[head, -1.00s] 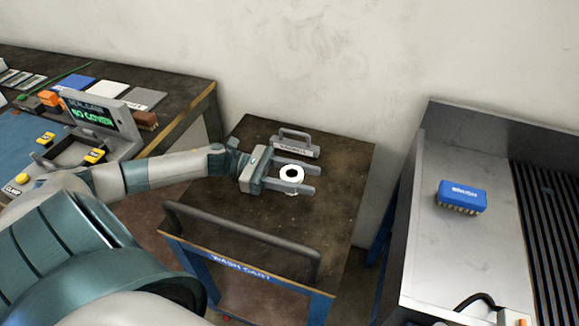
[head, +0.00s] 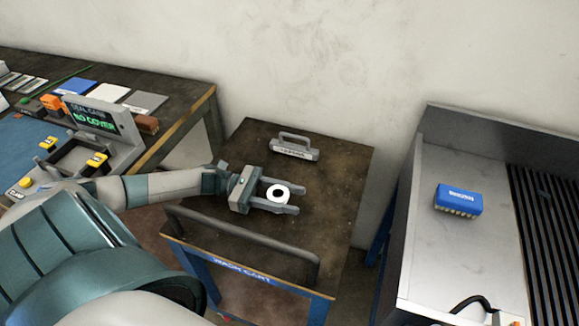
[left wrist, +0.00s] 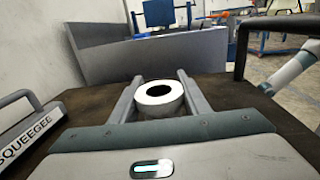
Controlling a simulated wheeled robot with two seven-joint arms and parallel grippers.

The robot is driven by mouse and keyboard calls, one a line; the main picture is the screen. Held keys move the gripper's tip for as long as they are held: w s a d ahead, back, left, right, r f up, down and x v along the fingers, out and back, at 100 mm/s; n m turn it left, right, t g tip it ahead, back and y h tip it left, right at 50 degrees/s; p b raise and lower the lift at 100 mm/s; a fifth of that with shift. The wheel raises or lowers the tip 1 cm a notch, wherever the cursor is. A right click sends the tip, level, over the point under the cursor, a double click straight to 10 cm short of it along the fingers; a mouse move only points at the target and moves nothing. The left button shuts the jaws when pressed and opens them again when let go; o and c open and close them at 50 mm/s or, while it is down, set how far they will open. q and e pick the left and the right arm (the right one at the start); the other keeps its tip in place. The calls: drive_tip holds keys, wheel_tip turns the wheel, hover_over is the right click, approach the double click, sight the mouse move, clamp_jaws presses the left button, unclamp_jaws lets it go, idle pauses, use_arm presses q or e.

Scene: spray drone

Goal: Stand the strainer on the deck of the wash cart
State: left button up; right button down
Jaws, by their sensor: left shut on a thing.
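The strainer (head: 278,194) shows as a short cylinder with a white ring-shaped top and a dark hole. It is upright between the fingers of my left gripper (head: 281,197), which is shut on it. In the left wrist view the strainer (left wrist: 158,97) sits between the two grey fingers, over the dark deck. The wash cart's deck (head: 335,180) is dark brown and worn. The strainer is over its middle; I cannot tell whether its base touches the deck. My right gripper is not in view.
A grey squeegee (head: 294,148) with a handle lies at the deck's back. A grey rail (head: 240,240) runs along the cart's front. A bench with a sealing device (head: 95,125) is left. A metal sink unit with a blue brush (head: 459,199) is right. The deck's right side is clear.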

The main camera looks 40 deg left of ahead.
use_arm(q)
drive_tip(key=shift+f, duration=0.45)
drive_tip(key=o, duration=1)
drive_tip(key=shift+r, duration=0.25)
drive_tip(key=shift+f+b+v, duration=0.25)
drive_tip(key=shift+b+v, duration=0.25)
drive_tip(key=shift+v, duration=0.55)
drive_tip(key=b+v, duration=0.2)
drive_tip(key=v, duration=0.6)
drive_tip(key=shift+s+a, duration=0.1)
drive_tip(key=shift+a, duration=0.1)
drive_tip(key=shift+v, duration=0.8)
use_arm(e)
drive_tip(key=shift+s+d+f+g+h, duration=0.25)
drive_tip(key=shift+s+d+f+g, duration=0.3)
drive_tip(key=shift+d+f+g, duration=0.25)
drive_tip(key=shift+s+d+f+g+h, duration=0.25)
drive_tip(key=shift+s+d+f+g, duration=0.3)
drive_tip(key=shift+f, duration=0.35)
